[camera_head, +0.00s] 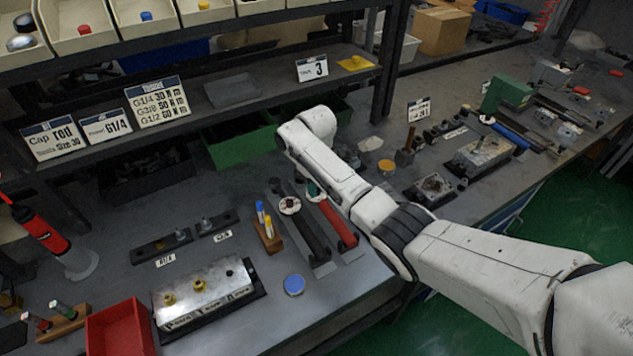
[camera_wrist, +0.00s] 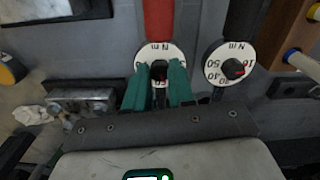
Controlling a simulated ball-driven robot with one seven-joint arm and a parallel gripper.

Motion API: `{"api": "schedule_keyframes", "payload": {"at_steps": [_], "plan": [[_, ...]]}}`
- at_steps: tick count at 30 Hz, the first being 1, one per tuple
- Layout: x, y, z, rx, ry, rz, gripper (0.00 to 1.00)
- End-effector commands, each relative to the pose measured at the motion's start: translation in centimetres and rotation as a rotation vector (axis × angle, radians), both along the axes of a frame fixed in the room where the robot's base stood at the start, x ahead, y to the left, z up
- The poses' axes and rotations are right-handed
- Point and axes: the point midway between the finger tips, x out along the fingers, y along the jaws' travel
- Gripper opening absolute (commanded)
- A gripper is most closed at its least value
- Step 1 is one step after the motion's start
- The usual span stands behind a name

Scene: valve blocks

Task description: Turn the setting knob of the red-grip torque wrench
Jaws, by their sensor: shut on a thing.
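The red-grip torque wrench (camera_head: 338,222) lies on the grey bench beside a black-grip one. In the wrist view its red grip (camera_wrist: 159,18) runs up from a white dial marked N m (camera_wrist: 148,50). My gripper's green fingers (camera_wrist: 160,72) are over this dial, one on each side of the dark setting knob (camera_wrist: 159,70), and shut on it. The fingers hide much of the dial's scale and its pointer. In the head view my gripper (camera_head: 313,189) is at the wrench's far end, mostly hidden by my arm.
The black-grip wrench (camera_head: 312,235) lies close on the left; its dial (camera_wrist: 217,70) is close by in the wrist view. A wooden block (camera_head: 267,236) with blue and yellow pieces stands further left. A blue-topped disc (camera_head: 294,284) lies in front. Shelf posts and green bins (camera_head: 240,143) are behind.

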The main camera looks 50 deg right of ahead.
Motion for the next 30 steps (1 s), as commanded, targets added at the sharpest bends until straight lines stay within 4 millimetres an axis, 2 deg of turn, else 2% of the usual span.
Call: {"api": "schedule_keyframes", "payload": {"at_steps": [13, 30], "plan": [[0.06, -0.01, 0.14, 0.000, -0.001, -0.275, 0.00], [0.09, -0.05, 0.12, -0.002, -0.003, -0.336, 0.00]]}}
